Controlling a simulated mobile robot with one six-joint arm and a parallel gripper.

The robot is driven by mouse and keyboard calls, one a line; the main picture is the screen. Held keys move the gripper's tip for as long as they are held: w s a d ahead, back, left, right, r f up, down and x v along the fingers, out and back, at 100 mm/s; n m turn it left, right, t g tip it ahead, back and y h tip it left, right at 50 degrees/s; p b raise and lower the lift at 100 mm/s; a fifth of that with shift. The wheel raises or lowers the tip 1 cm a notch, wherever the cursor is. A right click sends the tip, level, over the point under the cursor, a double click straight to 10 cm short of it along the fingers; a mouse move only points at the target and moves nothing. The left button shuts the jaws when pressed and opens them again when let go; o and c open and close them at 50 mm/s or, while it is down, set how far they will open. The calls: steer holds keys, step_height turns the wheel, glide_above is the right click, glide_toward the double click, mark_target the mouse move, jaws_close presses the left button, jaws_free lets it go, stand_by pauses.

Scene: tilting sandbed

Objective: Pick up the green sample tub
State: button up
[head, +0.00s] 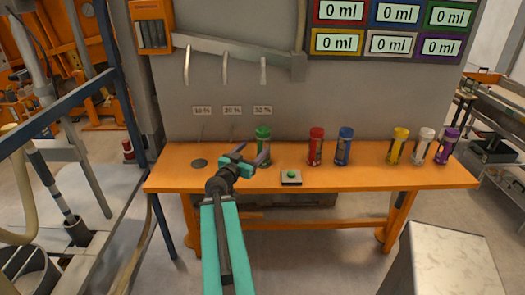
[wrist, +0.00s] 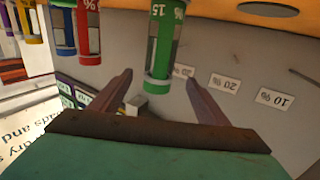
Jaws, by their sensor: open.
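The green sample tub (head: 263,133) has a green cap and a clear body and stands upright on the orange bench, left of the red tub. My gripper (head: 253,155) is open and empty, right in front of the green tub, with its fingers pointing toward it. The fingers hide part of its lower body in the head view. In the wrist view, the green tub (wrist: 165,45), marked 15 %, appears upside down. It lines up with the gap between the open fingers (wrist: 160,78); I cannot tell whether it is inside the gap.
The orange bench (head: 360,177) carries a red tub (head: 316,147), a blue tub (head: 344,147), and yellow (head: 397,147), white and purple tubs farther right. A small box with a green button (head: 291,177) sits near the front edge. Spouts (head: 225,68) hang above percent labels.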

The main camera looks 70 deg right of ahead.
mark_target(259, 142)
steer(key=shift+s+d+f+b, duration=0.1)
steer(key=shift+d+b, duration=0.65)
steer(key=shift+b, duration=0.6)
steer(key=d, duration=0.2)
steer(key=d+p, duration=0.1)
steer(key=d, duration=0.1)
steer(key=shift+s+d+r, duration=0.15)
steer(key=shift+d+r, duration=0.05)
steer(key=shift+s+d, duration=0.15)
steer(key=shift+d, duration=0.55)
steer(key=shift+s+d+f+p, duration=0.15)
steer(key=shift+d+p, duration=0.1)
steer(key=shift+d, duration=1.05)
steer(key=shift+s+d+f+p, duration=0.1)
steer(key=shift+d+p, duration=0.15)
steer(key=shift+d, duration=1)
steer(key=shift+r, duration=0.1)
steer(key=c, duration=1.4)
steer(key=shift+o, duration=0.2)
steer(key=shift+r, duration=0.15)
